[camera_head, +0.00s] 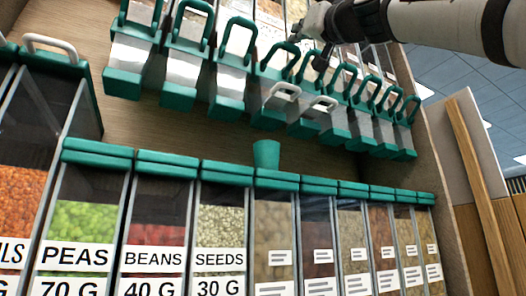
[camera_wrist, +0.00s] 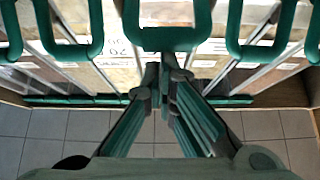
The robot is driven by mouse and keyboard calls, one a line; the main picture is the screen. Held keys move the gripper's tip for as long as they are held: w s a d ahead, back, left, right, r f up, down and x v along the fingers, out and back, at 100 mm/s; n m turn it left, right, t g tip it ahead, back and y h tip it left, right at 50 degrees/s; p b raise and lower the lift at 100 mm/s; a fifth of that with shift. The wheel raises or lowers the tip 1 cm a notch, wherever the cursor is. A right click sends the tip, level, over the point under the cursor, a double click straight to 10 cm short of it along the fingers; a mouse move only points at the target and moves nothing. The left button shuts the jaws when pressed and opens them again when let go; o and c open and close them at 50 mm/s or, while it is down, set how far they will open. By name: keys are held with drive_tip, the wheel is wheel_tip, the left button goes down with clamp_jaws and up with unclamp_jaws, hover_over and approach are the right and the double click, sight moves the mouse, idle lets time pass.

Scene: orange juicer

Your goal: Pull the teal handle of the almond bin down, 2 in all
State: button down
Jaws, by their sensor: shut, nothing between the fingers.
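Teal looped handles hang on a row of upper dispenser bins. Their labels are too small or hidden to read, so I cannot tell which bin is the almond one. My gripper (camera_head: 319,60) is shut and empty at the upper middle of the head view, close to the teal handles (camera_head: 279,56) there. In the wrist view my shut fingertips (camera_wrist: 162,72) are just below a teal handle (camera_wrist: 165,42) in the middle; I cannot tell whether they touch it. A teal cup (camera_head: 266,154) stands upright on the lower bins, below the upper row.
Lower bins labelled peas (camera_head: 77,257), beans (camera_head: 154,259) and seeds (camera_head: 220,259) stand at the front left, with more to the right. White handles (camera_head: 285,90) show among the upper bins. A wooden side panel (camera_head: 433,158) closes the right end. Tiled floor (camera_wrist: 80,130) shows in the wrist view.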

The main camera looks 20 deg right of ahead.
drive_tip(key=shift+f+b, duration=0.85)
drive_tip(key=shift+f, duration=0.1)
drive_tip(key=shift+w+f, duration=0.2)
drive_tip(key=shift+f, duration=0.05)
drive_tip(key=shift+a, duration=0.1)
wheel_tip(320, 180, up, 4)
drive_tip(key=s+r+p, duration=0.1)
drive_tip(key=p, duration=0.3)
drive_tip(key=w+f+b+v, duration=0.1)
drive_tip(key=b+v, duration=0.4)
drive_tip(key=v, duration=0.5)
drive_tip(key=shift+f, duration=0.5)
drive_tip(key=shift+s, duration=0.1)
